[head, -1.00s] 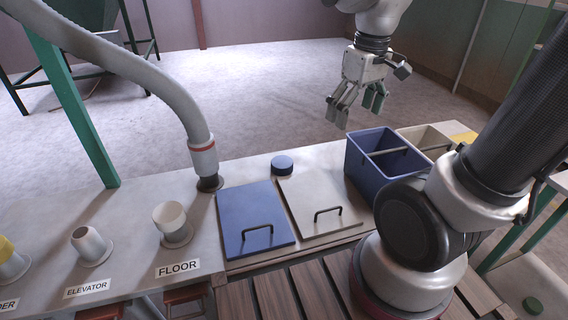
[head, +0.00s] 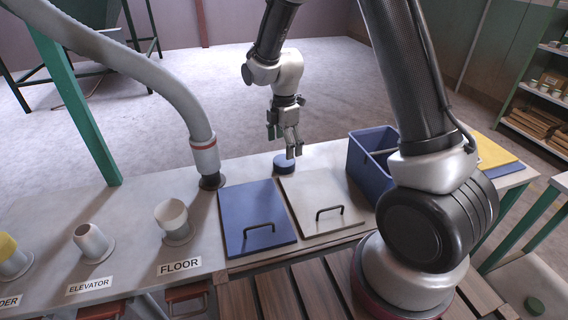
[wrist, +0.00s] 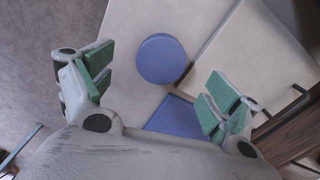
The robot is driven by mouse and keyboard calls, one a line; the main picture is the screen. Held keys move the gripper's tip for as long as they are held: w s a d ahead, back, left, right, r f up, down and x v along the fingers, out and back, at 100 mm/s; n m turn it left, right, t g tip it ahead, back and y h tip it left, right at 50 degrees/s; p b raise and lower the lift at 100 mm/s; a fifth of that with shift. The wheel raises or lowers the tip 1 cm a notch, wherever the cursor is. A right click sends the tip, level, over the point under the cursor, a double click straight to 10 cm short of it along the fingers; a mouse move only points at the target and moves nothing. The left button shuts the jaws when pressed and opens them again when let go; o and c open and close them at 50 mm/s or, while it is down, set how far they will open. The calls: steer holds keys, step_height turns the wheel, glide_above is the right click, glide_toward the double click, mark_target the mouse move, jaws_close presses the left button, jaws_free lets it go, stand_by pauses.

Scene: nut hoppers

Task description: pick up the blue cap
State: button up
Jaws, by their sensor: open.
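The blue cap (head: 284,164) is a short round disc lying on the bench top behind the two flat lids. In the wrist view the blue cap (wrist: 162,59) lies ahead of my gripper (wrist: 160,88), a little beyond the fingertips and roughly midway between them. In the head view my gripper (head: 286,150) hangs just above the cap, fingers pointing down. Its green-padded fingers are spread and hold nothing. The fingers overlap the cap's right edge in the head view, so the exact height gap is hard to tell.
The blue lid (head: 250,215) and the cream lid (head: 318,205), each with a black handle, lie in front of the cap. A blue bin (head: 366,166) stands to the right, partly hidden by my arm. A grey hose (head: 188,108) meets the bench to the left.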

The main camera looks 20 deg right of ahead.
mark_target(285, 159)
step_height(285, 159, down, 6)
steer(key=shift+s+r, duration=0.1)
steer(key=shift+r, duration=0.15)
steer(key=c, duration=0.9)
